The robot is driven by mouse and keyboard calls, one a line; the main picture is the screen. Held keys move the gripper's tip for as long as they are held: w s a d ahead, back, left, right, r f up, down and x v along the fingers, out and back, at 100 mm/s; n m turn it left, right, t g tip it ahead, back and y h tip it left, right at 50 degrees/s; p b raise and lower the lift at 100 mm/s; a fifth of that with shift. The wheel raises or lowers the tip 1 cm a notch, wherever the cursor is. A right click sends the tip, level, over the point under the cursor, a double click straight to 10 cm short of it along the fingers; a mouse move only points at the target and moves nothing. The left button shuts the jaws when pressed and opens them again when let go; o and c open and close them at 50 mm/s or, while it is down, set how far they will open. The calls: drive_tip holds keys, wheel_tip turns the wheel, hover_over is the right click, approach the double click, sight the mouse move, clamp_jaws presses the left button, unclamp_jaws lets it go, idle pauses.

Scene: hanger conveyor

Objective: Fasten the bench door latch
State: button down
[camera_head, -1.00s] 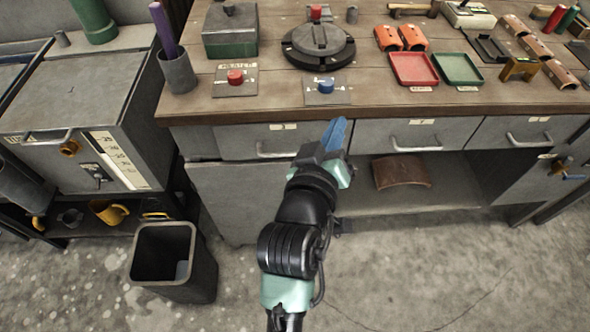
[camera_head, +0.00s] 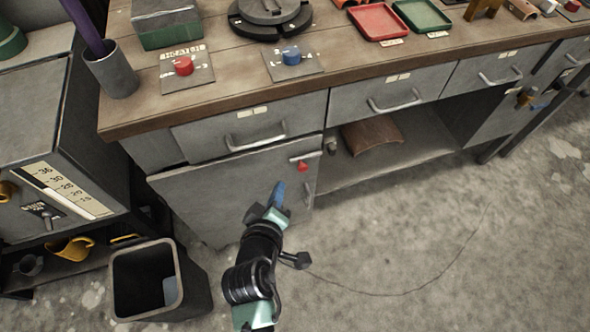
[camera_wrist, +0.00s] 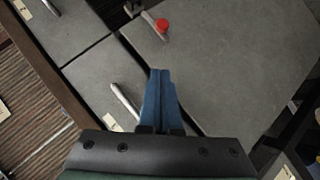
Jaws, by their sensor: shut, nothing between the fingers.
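The grey bench door (camera_head: 215,200) is under the left drawer and looks closed or nearly so; a small gap could be hidden. Its latch (camera_head: 303,155) is a short light bar near the upper right corner, lying roughly level, with a red knob (camera_head: 303,167). A small metal fitting (camera_head: 330,145) sits just right of it; I cannot tell whether the bar reaches it. The wrist view shows the red knob (camera_wrist: 162,25) ahead of my fingers. My gripper (camera_head: 279,190), with blue fingers, is shut and empty, in front of the door, below and left of the knob, apart from it.
A dark bin (camera_head: 190,285) stands at lower left. An open shelf (camera_head: 400,165) holds a curved brown piece. The floor at right is clear.

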drive_tip(key=s+d+f+b+x, duration=0.1)
drive_tip(key=d+b+x, duration=0.1)
drive_tip(key=x, duration=1)
drive_tip(key=shift+f, duration=0.15)
